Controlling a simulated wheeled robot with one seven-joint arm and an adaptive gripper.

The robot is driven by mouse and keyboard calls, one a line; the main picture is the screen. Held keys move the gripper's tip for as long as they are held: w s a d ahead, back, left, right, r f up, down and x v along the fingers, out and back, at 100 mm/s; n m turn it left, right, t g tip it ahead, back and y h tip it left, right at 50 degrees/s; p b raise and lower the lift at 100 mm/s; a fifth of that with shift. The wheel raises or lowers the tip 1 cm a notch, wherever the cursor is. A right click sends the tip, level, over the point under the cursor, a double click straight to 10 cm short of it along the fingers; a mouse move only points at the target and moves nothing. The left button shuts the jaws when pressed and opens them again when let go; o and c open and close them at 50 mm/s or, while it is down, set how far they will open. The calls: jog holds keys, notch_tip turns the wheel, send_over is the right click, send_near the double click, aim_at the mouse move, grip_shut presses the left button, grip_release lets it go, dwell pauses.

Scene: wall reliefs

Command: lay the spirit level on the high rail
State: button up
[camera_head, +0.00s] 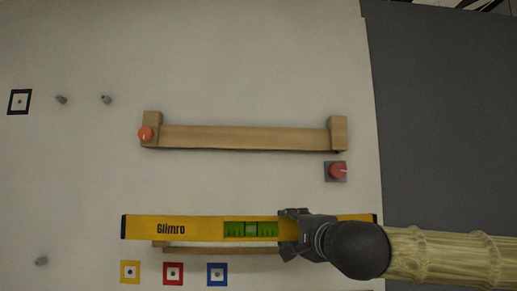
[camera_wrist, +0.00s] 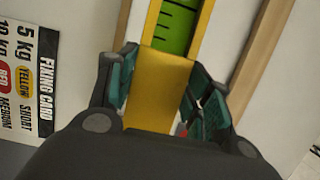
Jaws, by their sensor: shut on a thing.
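The spirit level (camera_head: 185,229) is a long yellow bar with black ends, the word "Glimro" and a green vial. My gripper (camera_head: 290,234) is shut on it right of the vial and holds it about level in the head view. The wrist view shows the yellow body (camera_wrist: 157,95) between my fingers (camera_wrist: 157,85). The high rail (camera_head: 240,138) is a wooden bar with a raised block at each end, above the level in the head view. It is bare along its middle. The level partly covers the low rail (camera_head: 220,250); I cannot tell if they touch.
An orange knob (camera_head: 146,134) sits at the high rail's left end. A red button (camera_head: 338,171) is below its right end. Grey pegs (camera_head: 106,99) and a black-framed marker (camera_head: 20,101) are at left. Yellow, red and blue markers (camera_head: 173,273) line the bottom. A fixing card (camera_wrist: 20,70) shows.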

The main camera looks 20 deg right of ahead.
jog(key=shift+r, duration=0.1)
jog(key=p, duration=0.8)
send_near(272, 100)
jog(key=s+a, duration=0.3)
jog(key=shift+s, duration=0.25)
jog(key=shift+w+d+p, duration=0.2)
jog(key=shift+w+d, duration=0.3)
jog(key=shift+w, duration=1.1)
jog(key=shift+w+d+p, duration=0.2)
jog(key=shift+w+d, duration=0.25)
jog(key=shift+w, duration=1.15)
jog(key=shift+w+d+p, duration=0.2)
jog(key=shift+w+d, duration=0.3)
jog(key=shift+w, duration=1.1)
jog(key=shift+a+f+b, duration=0.1)
jog(key=shift+f+b, duration=0.65)
jog(key=shift+f, duration=0.6)
